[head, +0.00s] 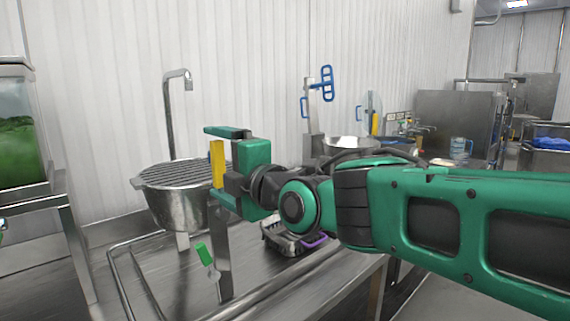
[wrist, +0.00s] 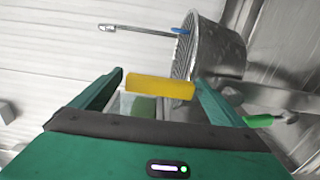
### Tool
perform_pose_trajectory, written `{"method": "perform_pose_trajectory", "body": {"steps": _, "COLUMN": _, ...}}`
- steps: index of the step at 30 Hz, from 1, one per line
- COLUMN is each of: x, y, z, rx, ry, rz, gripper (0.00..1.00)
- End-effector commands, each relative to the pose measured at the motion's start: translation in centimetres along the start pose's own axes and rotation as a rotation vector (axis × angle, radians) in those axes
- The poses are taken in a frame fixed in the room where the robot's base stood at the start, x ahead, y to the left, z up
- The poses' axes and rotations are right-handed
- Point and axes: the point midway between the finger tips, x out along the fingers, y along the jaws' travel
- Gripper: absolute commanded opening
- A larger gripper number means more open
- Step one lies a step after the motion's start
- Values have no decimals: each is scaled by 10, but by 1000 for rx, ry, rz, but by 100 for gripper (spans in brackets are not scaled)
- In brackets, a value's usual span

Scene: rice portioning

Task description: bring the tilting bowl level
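The tilting bowl (head: 178,208) is a round steel bowl with a barred grate on top, at the left in the head view. Its rim looks close to level there; a slight tilt is hard to judge. It also shows in the wrist view (wrist: 218,52), beyond the fingers. A green handle (head: 203,254) is low in front of the bowl, and also at the right in the wrist view (wrist: 258,121). My gripper (head: 217,163) is in front of the bowl's right side. Its fingers are wide apart, with a yellow block (wrist: 160,87) spanning between them. My gripper hides part of the rim.
A clear tank with green contents (head: 15,135) stands at the far left. A tall tap (head: 169,110) rises behind the bowl. A dark device with a purple handle (head: 285,238) is on the steel bench right of the bowl. A rail (head: 120,285) edges the bench.

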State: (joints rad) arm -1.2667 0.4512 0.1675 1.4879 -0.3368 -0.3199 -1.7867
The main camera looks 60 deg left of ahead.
Motion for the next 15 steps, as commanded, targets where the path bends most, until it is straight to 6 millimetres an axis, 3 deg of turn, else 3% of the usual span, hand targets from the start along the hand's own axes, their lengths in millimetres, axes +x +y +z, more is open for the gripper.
{"method": "perform_pose_trajectory", "body": {"steps": 8, "x": -8, "y": 0, "z": 1, "rx": 1, "ry": -1, "rz": -1, "gripper": 94}}
{"method": "perform_pose_trajectory", "body": {"steps": 15, "x": -48, "y": 0, "z": 3, "rx": 1, "ry": -3, "rz": -1, "gripper": 94}}
